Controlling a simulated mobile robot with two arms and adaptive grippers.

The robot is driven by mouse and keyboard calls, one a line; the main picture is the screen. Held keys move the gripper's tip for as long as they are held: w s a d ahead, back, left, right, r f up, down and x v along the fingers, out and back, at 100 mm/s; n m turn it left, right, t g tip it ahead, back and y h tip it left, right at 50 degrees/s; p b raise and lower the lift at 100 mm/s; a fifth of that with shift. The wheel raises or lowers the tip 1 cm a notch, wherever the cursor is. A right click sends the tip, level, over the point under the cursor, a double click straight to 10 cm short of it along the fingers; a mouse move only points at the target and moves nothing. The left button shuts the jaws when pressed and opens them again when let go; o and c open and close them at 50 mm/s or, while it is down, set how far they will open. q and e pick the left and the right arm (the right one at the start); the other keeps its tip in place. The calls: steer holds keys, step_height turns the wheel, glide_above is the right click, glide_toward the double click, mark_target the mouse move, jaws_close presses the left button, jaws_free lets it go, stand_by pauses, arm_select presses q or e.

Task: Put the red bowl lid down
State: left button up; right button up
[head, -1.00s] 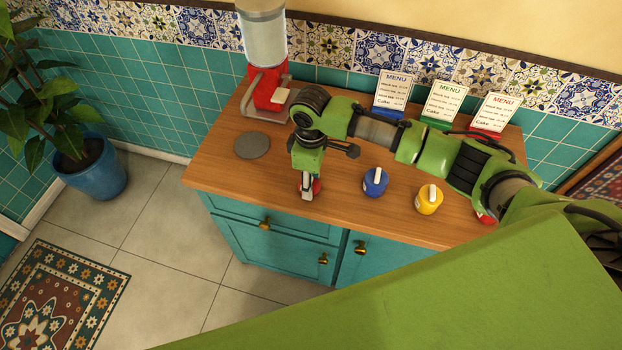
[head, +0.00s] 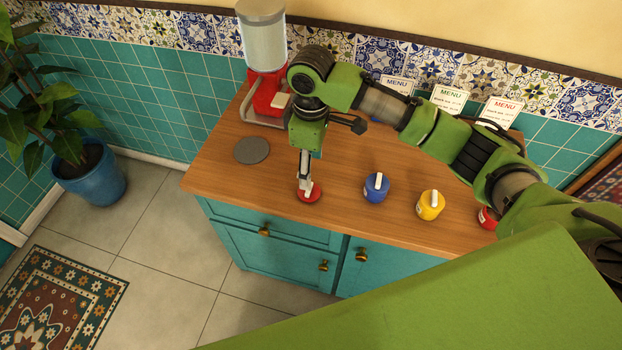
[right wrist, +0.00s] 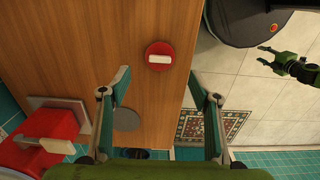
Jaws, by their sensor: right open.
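The red bowl lid (head: 308,196), a flat red disc with a white handle, lies on the wooden counter near its front edge. My right gripper (head: 306,183) is right above it, pointing down. In the right wrist view the lid (right wrist: 160,56) lies beyond the fingertips, and the right gripper (right wrist: 162,88) is open with nothing between its fingers. A red bowl (head: 486,218) stands at the counter's right, partly hidden by my right arm. My left gripper (right wrist: 267,57) shows small at the right of the wrist view, fingers apart and empty.
A blue pot (head: 376,188) and a yellow pot (head: 430,206) with white handles stand right of the lid. A grey disc (head: 252,150) lies to its left. A red dispenser (head: 267,92) and menu cards (head: 448,98) are behind. The counter between is clear.

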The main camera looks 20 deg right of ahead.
step_height(320, 180, up, 3)
steer(key=shift+r, duration=0.2)
steer(key=shift+a+f, duration=0.1)
stand_by(0.4)
